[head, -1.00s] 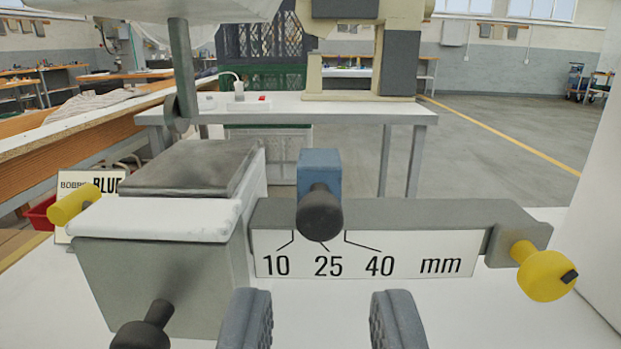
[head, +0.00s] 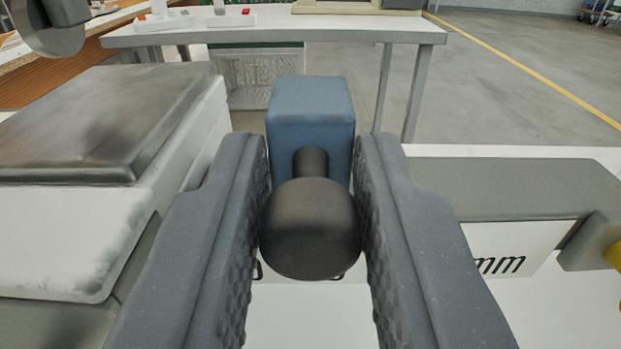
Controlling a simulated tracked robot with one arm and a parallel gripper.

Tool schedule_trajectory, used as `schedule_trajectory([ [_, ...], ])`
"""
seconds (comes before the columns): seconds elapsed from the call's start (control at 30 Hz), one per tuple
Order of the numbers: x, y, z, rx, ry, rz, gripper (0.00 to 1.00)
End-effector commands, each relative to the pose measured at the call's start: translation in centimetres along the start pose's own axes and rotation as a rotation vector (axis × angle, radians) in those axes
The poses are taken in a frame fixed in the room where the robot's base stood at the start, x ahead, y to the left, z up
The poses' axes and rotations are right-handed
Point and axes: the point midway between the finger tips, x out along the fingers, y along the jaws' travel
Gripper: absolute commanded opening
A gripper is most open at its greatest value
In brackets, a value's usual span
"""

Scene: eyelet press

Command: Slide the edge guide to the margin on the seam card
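The edge guide is a blue block (head: 310,105) with a black round knob (head: 311,230) on its front, in the middle of the head view. My gripper (head: 311,150) has one grey finger on each side of the knob. Both ridged pads lie against the knob's sides, with no clear gap. The guide sits on the grey rail (head: 510,187). On the white scale plate (head: 520,245) only "mm" is readable; the numbers are hidden behind the knob and fingers. The seam card is not readable in this view.
A grey and white machine block with a dark top (head: 100,120) stands close on the left. A yellow knob (head: 614,256) shows at the right edge, by the rail's end. A white table (head: 270,30) stands behind, with open floor to the right.

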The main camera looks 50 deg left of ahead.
Motion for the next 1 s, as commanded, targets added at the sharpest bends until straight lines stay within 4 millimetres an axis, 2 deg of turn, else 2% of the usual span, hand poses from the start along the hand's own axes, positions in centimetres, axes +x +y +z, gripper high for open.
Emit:
schedule_trajectory([
  [0.27, 0.0, 0.2, -0.1, 0.000, 0.000, 0.001, 0.00],
  [0.6, -0.1, 1.9, -0.3, 0.001, 0.000, 0.002, 0.00],
  [0.9, -0.1, 2.2, -0.1, 0.001, 0.003, 0.007, 0.00],
  [0.93, -0.1, 2.2, -0.1, 0.001, 0.003, 0.008, 0.27],
  [1.0, -0.1, 2.2, -0.1, 0.001, 0.004, 0.008, 0.27],
])
